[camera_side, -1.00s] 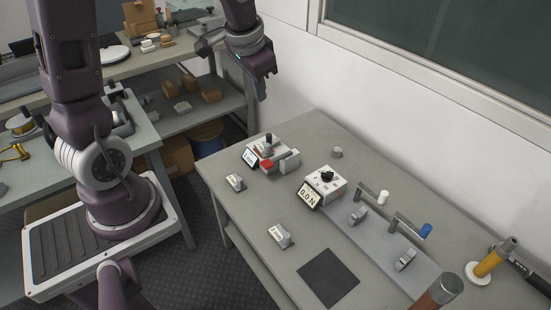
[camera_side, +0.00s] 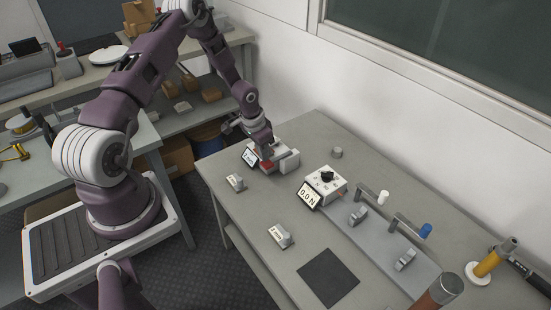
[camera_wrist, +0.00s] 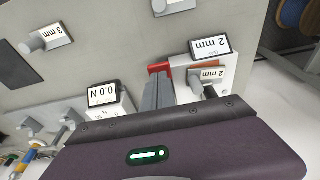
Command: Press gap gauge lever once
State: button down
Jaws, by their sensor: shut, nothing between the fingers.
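The gap gauge is a white device on the table with a small tilted screen (camera_side: 250,157) and a red lever (camera_side: 266,166). In the wrist view its screen (camera_wrist: 210,46) reads 2 mm, and a grey block labelled 2 mm (camera_wrist: 207,76) sits on it. The red lever (camera_wrist: 160,68) lies at the tips of my gripper (camera_wrist: 160,82). My gripper (camera_side: 268,157) is shut and empty, pointing down at the lever. I cannot tell whether the fingertips touch it. My arm hides part of the gauge in the side view.
A force meter (camera_side: 326,184) reading 0.0 N stands to the right of the gauge. Labelled grey blocks (camera_side: 235,182) and (camera_side: 280,236) lie on the table's front half.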

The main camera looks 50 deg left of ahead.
aim_at(266, 163)
jog(key=shift+w+f, duration=0.15)
jog(key=shift+f, duration=0.6)
jog(key=shift+f, duration=0.1)
jog(key=shift+w+f, duration=0.2)
jog(key=shift+f, duration=0.75)
jog(key=shift+w+f, duration=0.2)
jog(key=shift+f, duration=0.75)
jog(key=shift+s+r, duration=0.2)
jog(key=shift+r, duration=0.8)
jog(key=shift+s+r, duration=0.2)
jog(key=shift+r, duration=0.8)
notch_tip(266, 163, up, 7)
jog(key=s, duration=0.1)
